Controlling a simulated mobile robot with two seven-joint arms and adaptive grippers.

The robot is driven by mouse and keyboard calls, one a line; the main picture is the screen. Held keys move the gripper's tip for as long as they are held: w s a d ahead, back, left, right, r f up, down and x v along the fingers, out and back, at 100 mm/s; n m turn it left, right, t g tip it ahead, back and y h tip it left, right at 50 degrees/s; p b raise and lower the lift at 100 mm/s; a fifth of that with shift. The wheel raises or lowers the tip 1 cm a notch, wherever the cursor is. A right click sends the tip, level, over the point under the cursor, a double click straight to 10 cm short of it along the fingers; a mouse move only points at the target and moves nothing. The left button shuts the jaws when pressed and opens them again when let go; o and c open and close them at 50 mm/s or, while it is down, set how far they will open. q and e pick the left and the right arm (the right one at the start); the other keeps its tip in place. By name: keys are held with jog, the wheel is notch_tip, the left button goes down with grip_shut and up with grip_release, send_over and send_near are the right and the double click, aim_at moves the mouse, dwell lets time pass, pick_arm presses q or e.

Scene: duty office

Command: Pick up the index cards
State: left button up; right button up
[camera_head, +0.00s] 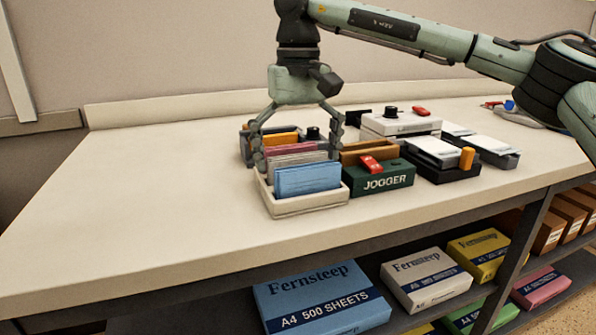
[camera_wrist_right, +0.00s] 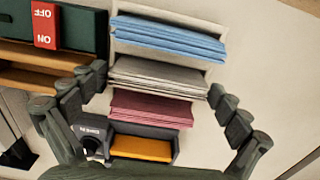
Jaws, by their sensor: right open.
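A white tray (camera_head: 310,205) near the table's front edge holds upright stacks of cards: a blue stack (camera_head: 307,179) in front, a grey stack (camera_head: 292,160) and a pink stack (camera_head: 289,148) behind. In the right wrist view the blue stack (camera_wrist_right: 168,38), grey stack (camera_wrist_right: 158,76) and pink stack (camera_wrist_right: 150,108) show from above. Which stack is meant by index cards I cannot tell. My right gripper (camera_head: 297,157) is open and points down, its fingers on either side of the tray around the grey and pink stacks, holding nothing. My left gripper is not in view.
A green jogger (camera_head: 384,180) with a red switch (camera_head: 371,165) stands close right of the tray. A dark box with an orange block (camera_wrist_right: 140,148) is behind it. More desk devices (camera_head: 440,152) stand right. The left tabletop (camera_head: 150,200) is clear.

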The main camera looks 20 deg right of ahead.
jog(key=shift+c, duration=0.6)
jog(key=c, duration=0.8)
